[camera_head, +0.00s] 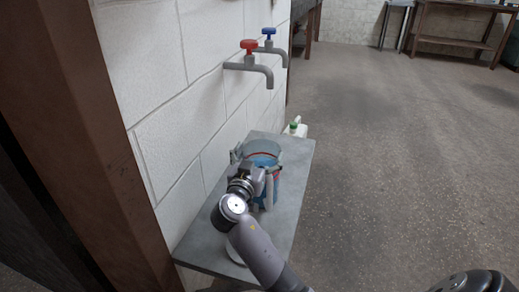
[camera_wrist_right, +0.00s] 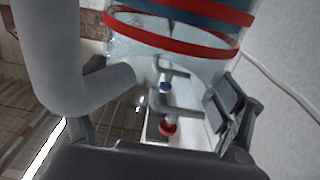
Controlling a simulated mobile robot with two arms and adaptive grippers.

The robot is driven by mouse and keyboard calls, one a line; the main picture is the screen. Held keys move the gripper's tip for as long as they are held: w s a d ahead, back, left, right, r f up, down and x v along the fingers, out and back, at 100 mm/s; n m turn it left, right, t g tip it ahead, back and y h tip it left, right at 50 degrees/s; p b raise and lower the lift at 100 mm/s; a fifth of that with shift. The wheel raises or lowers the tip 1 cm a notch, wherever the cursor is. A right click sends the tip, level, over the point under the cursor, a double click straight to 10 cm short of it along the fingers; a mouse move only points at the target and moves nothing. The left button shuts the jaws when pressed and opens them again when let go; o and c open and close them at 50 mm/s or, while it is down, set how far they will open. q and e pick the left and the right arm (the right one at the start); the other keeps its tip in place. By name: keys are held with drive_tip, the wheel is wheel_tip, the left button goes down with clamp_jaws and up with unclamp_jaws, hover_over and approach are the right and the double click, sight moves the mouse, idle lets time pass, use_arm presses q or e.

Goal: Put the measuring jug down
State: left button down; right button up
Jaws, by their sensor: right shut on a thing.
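The measuring jug (camera_head: 263,147) is clear, with red and blue bands, and is over the grey slab beside the wall in the head view. My right gripper (camera_head: 254,172) is shut on its side and hides part of it. In the right wrist view the jug (camera_wrist_right: 185,40) fills the upper middle between the fingers of my right gripper (camera_wrist_right: 165,95). A thick pale grey curved piece, perhaps its handle, is at the left there. The jug's base is mostly hidden, so I cannot tell whether it touches the slab. My left gripper is not in view.
The grey slab (camera_head: 292,165) has bare room along its right side. A red-handled tap (camera_head: 250,62) and a blue-handled tap (camera_head: 270,45) stick out from the white block wall. A white bottle with a green cap (camera_head: 294,126) shows behind the slab. A brown post (camera_head: 85,120) stands at the left.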

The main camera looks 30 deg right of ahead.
drive_tip(key=shift+r, duration=0.25)
drive_tip(key=shift+f, duration=0.15)
drive_tip(key=o, duration=1.8)
drive_tip(key=shift+f, duration=0.1)
drive_tip(key=shift+c, duration=0.2)
drive_tip(key=p+v, duration=0.1)
drive_tip(key=v, duration=1.1)
drive_tip(key=shift+p, duration=0.35)
drive_tip(key=shift+s, duration=0.1)
